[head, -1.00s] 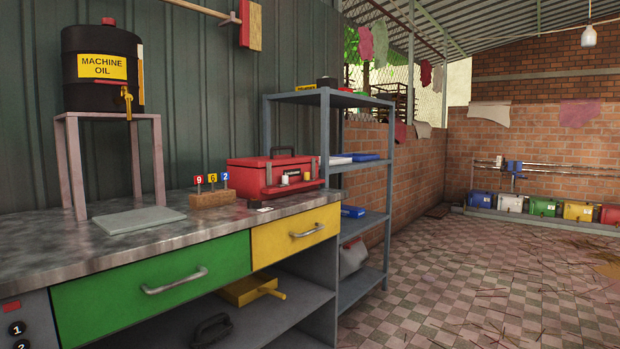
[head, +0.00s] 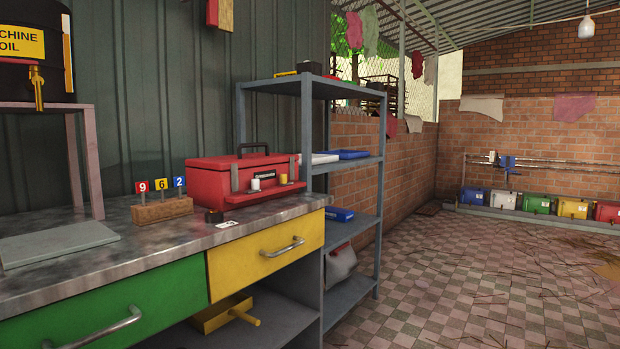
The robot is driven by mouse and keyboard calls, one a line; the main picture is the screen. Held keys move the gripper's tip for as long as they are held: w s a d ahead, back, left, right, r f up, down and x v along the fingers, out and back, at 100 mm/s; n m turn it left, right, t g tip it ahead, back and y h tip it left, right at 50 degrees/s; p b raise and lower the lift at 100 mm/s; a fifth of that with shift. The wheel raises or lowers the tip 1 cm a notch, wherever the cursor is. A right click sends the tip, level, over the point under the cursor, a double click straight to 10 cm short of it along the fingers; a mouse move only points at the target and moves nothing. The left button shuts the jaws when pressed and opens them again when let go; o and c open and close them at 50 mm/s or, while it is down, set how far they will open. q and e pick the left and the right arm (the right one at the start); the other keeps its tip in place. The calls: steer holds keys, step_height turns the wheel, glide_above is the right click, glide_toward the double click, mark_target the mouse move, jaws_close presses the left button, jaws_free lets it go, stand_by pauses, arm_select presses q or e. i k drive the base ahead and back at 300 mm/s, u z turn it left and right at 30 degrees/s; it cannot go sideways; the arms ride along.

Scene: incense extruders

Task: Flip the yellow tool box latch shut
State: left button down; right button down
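A red tool box (head: 228,184) with a dark top handle stands on the metal workbench, near its right end. On its front are a small white piece (head: 255,184) and a small yellow piece (head: 284,179); the picture is too small to tell whether either is a latch or how it is set. A yellow box (head: 573,208) stands far off at the right in a row of coloured boxes; its front fastening is too small to read. Neither of my grippers is in view.
The workbench (head: 110,240) has green and yellow drawers, the yellow drawer's handle (head: 283,247) sticking out. A number block (head: 162,208) stands left of the tool box. A grey shelf rack (head: 309,130) stands just beyond the bench. The checkered floor (head: 450,280) is open, with scattered straw.

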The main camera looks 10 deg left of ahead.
mark_target(284, 182)
steer(key=u, duration=0.55)
steer(key=i, duration=0.85)
steer(key=u, duration=0.9)
